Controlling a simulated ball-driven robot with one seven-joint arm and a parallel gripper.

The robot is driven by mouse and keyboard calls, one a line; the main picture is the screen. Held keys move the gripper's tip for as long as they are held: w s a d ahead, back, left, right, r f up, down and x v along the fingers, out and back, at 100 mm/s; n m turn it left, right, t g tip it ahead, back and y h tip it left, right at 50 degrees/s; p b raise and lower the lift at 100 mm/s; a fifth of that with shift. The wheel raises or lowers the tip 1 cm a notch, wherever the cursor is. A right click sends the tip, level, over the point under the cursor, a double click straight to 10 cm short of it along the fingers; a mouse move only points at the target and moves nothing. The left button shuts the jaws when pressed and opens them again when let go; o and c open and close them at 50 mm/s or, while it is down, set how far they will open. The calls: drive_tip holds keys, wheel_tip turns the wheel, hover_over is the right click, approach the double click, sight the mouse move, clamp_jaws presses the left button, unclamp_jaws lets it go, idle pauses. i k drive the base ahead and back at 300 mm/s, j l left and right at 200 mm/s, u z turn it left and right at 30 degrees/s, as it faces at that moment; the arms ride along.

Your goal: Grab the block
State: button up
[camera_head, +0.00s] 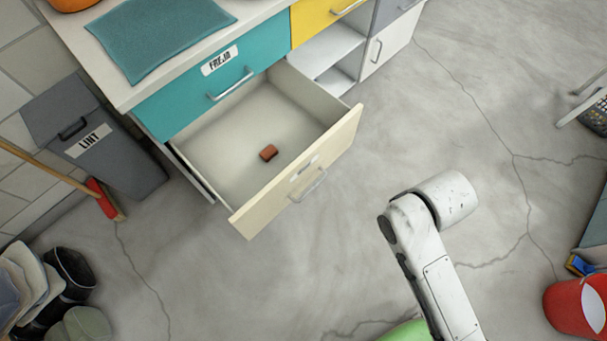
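A small reddish-brown block (268,153) lies on the floor of an open cream drawer (237,217), near the middle of its inside. The drawer is pulled out from the cabinet below a teal drawer. Nothing touches the block except the drawer floor. My white arm comes up from the bottom right and bends in front of the drawer, to its right. My gripper does not show in this view, so whether it is open or shut is hidden.
A teal drawer labelled FREJA (225,70) is closed above. A teal mat (155,35) lies on the counter. A grey LINT bin (95,140) and a broom stand left. A red bucket (577,307) stands lower right. The floor before the drawer is mostly clear.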

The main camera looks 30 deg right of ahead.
sight(268, 153)
drive_tip(key=i+l+u, duration=1.1)
drive_tip(key=k+l, duration=0.05)
